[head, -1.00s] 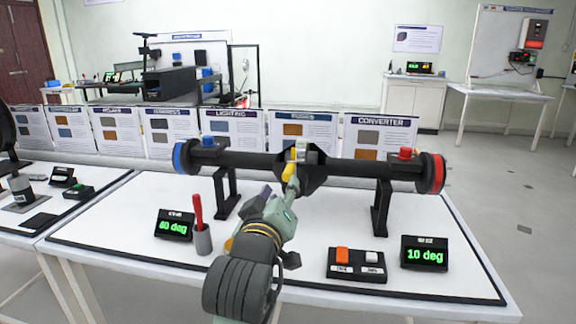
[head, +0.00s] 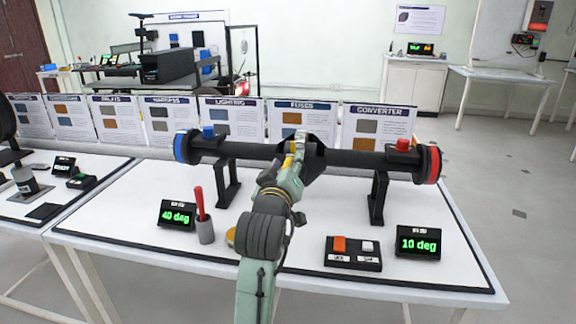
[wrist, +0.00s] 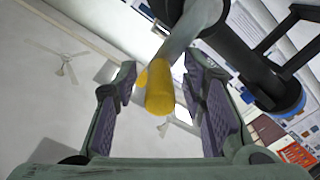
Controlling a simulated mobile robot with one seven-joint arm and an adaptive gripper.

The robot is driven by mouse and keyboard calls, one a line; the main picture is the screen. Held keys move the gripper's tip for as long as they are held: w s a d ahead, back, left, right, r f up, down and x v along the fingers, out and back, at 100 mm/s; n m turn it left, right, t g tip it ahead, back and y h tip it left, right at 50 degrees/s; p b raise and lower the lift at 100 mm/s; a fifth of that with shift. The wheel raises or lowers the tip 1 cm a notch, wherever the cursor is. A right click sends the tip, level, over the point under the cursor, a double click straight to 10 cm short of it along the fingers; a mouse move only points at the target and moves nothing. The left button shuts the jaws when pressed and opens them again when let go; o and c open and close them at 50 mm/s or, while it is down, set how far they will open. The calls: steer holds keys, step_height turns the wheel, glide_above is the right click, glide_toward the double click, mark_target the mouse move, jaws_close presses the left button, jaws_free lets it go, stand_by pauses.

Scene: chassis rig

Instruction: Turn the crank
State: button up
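The crank's yellow handle (head: 288,161) is at the middle of a black axle (head: 352,160) on two black stands, in front of the dark central housing (head: 317,160). My gripper (head: 290,167) is at the handle in the head view, where its fingers are partly hidden by its own hand. In the wrist view my gripper (wrist: 158,82) is open, one finger on each side of the yellow handle (wrist: 160,97). Gaps show between handle and pads. A grey metal arm (wrist: 190,35) runs from the handle to the upper right.
The axle has a blue-rimmed left end (head: 180,147) and a red-rimmed right end (head: 436,163). A left display (head: 177,215) reads 40 deg, a right one (head: 418,243) 10 deg. A red-handled tool in a cup (head: 205,230) and a button box (head: 353,253) stand near my arm.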

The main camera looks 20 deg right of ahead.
jaws_close()
stand_by(0.7)
